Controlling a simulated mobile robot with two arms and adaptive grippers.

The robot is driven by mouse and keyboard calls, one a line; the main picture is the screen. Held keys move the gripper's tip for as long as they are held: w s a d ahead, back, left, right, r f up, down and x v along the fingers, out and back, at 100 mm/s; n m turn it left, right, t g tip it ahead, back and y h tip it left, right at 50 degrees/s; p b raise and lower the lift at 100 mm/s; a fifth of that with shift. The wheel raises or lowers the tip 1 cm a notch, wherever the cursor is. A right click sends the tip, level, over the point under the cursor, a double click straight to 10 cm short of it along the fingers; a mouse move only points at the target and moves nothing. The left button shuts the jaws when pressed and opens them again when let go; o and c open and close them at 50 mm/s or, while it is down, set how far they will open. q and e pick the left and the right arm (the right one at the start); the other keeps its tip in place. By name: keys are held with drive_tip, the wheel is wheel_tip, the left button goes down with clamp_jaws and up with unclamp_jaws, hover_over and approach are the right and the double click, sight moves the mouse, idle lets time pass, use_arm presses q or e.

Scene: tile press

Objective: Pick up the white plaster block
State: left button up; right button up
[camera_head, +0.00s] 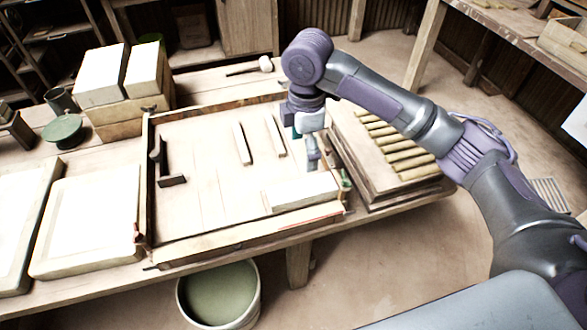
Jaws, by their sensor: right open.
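A long white block (301,192) lies at the front right inside the wooden frame on the table. It looks like the plaster block. My right gripper (313,166) points down just behind this block, near its right half. Its jaws are open, and nothing shows between them. From this angle I cannot tell whether a finger touches the block. Two more white blocks, a left one (100,76) and a right one (144,70), stand on a wooden box at the back left. My left gripper is not in view.
The wooden frame (225,243) surrounds the board. Two thin pale strips (242,144) and a dark handled tool (170,180) lie inside it. A stack of boards with rolls (405,150) stands right. A mallet (264,64) lies behind. The board's middle left is clear.

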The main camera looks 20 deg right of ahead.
sight(302, 188)
drive_tip(key=f, duration=0.1)
drive_tip(key=s+f, duration=0.1)
drive_tip(key=f, duration=0.1)
drive_tip(key=shift+d+f, duration=0.15)
wheel_tip(302, 188, down, 3)
drive_tip(key=shift+w+p, duration=0.15)
drive_tip(key=shift+p, duration=0.15)
drive_tip(key=f, duration=0.3)
drive_tip(key=shift+a+p, duration=0.25)
drive_tip(key=shift+p, duration=0.1)
wheel_tip(302, 188, down, 2)
drive_tip(key=shift+a+f, duration=0.1)
drive_tip(key=shift+f, duration=0.6)
drive_tip(key=c, duration=1.6)
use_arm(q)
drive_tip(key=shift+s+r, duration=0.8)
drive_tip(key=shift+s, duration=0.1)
